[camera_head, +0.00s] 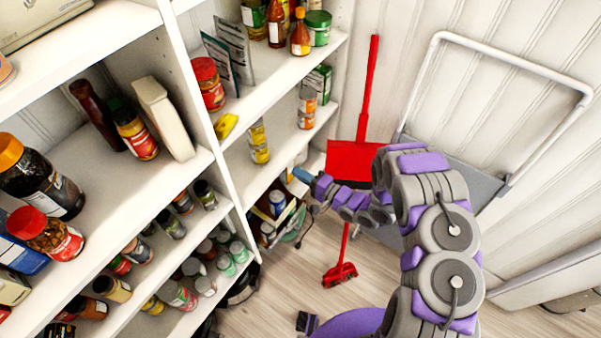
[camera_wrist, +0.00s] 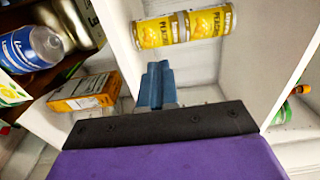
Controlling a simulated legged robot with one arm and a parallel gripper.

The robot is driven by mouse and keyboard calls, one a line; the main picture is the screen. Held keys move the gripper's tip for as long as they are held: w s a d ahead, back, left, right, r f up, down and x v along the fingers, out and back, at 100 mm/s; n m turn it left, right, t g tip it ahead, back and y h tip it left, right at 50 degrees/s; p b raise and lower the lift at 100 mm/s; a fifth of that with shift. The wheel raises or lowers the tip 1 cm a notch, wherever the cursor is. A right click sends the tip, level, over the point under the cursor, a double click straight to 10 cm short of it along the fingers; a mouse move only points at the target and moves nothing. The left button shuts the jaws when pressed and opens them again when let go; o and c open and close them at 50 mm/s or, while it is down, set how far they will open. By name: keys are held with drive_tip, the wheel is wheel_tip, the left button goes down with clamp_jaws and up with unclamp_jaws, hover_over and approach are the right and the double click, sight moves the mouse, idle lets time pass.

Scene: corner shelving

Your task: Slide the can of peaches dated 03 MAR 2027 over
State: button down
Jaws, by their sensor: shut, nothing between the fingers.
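Two yellow cans labelled peaches stand stacked on the middle shelf of the right-hand unit in the head view, the upper can (camera_head: 257,134) and the lower can (camera_head: 260,154). In the wrist view, which is turned sideways, the pair lies end to end as a left can (camera_wrist: 160,33) and a right can (camera_wrist: 210,22). No date is readable on either. My gripper (camera_head: 301,174) is shut and empty, to the right of the cans and lower in the head view. Its blue fingers (camera_wrist: 155,84) point towards the cans in the wrist view, with a visible gap between.
An orange-labelled can stack (camera_head: 307,108) stands farther along that shelf, and a yellow packet (camera_head: 227,126) lies left of the peaches. Jars and cans crowd the left shelves. An orange box (camera_wrist: 84,92) shows in the wrist view. A red dustpan (camera_head: 352,160) stands behind my arm.

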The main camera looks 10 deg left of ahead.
drive_tip(key=b, duration=0.2)
approach(266, 153)
drive_tip(key=x, duration=0.5)
drive_tip(key=shift+a+f, duration=0.3)
drive_tip(key=shift+w+a+r, duration=0.1)
drive_tip(key=shift+w+a, duration=0.3)
drive_tip(key=shift+a, duration=0.15)
drive_tip(key=shift+a, duration=0.25)
drive_tip(key=shift+w+a+r+p, duration=0.15)
drive_tip(key=shift+a+p, duration=0.15)
drive_tip(key=shift+p, duration=0.2)
drive_tip(key=p+x, duration=0.3)
drive_tip(key=x, duration=0.6)
drive_tip(key=shift+w+a, duration=0.2)
drive_tip(key=shift+a, duration=0.1)
drive_tip(key=shift+p, duration=0.3)
